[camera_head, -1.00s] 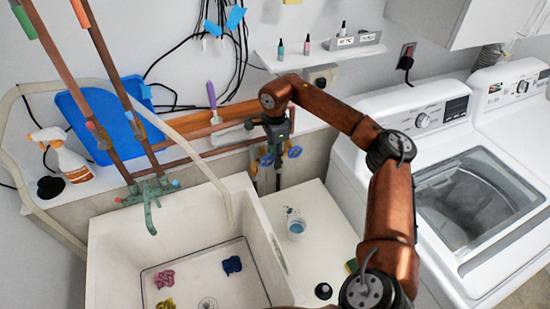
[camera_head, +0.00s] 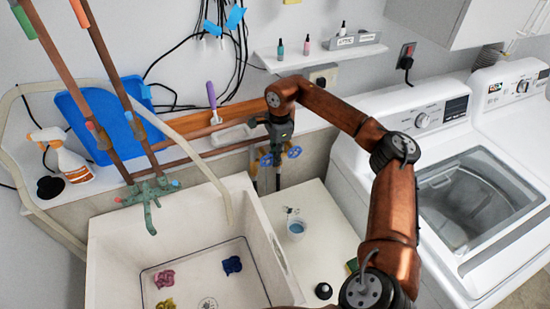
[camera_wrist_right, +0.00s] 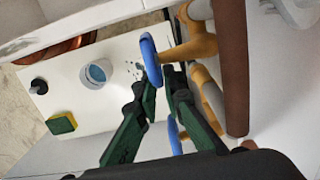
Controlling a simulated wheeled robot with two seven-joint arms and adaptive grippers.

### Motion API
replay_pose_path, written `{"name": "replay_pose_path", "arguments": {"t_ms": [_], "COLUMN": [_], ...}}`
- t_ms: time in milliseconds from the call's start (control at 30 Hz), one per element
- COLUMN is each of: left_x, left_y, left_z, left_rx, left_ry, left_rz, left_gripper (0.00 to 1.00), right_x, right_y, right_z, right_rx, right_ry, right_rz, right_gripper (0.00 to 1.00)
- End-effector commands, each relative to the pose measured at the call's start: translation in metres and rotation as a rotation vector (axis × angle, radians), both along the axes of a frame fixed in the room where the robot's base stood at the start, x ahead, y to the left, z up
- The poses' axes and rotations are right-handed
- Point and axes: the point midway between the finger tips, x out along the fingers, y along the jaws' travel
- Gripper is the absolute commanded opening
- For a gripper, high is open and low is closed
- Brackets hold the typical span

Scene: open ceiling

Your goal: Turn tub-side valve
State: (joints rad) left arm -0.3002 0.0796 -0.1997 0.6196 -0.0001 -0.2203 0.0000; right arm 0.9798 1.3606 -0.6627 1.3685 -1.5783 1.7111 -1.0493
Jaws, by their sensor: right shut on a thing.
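The tub-side valve has a blue handle (camera_head: 266,160) on brass-coloured pipework, on the wall between the tub and the counter. It is the upper blue handle (camera_wrist_right: 150,58) in the right wrist view, seen nearly edge-on. My right gripper (camera_wrist_right: 160,80) has its green fingers closed around the near edge of this handle. In the head view the right gripper (camera_head: 273,148) reaches down from above, and its fingertips are hard to make out. A second blue handle (camera_head: 294,152) sits to the right; it shows lower down in the wrist view (camera_wrist_right: 174,136). My left gripper is not in view.
Copper pipes (camera_head: 200,153) run along the ledge close to the gripper. The white tub (camera_head: 110,255) is left. The counter (camera_head: 320,222) holds a blue-and-white cup (camera_head: 296,225) and a dark knob-like object (camera_head: 323,291). A washer (camera_head: 425,110) stands right.

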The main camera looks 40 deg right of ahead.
Motion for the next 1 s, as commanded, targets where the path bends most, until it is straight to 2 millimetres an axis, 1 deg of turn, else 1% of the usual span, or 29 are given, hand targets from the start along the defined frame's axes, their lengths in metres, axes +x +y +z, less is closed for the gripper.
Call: {"name": "replay_pose_path", "arguments": {"t_ms": [267,600,800,1000], "left_x": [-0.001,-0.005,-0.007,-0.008], "left_y": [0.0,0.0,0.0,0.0], "left_z": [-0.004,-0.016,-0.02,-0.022], "left_rx": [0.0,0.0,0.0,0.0], "left_ry": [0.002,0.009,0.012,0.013], "left_rz": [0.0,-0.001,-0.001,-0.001], "left_gripper": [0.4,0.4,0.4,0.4], "right_x": [-0.001,0.001,0.002,0.002], "right_y": [-0.002,0.0,0.002,0.003], "right_z": [-0.007,-0.014,-0.014,-0.013], "right_rx": [0.182,0.405,0.483,0.519], "right_ry": [-0.056,-0.129,-0.157,-0.17], "right_rz": [-0.006,-0.006,-0.003,-0.002], "right_gripper": [0.0,0.0,0.0,0.0]}}
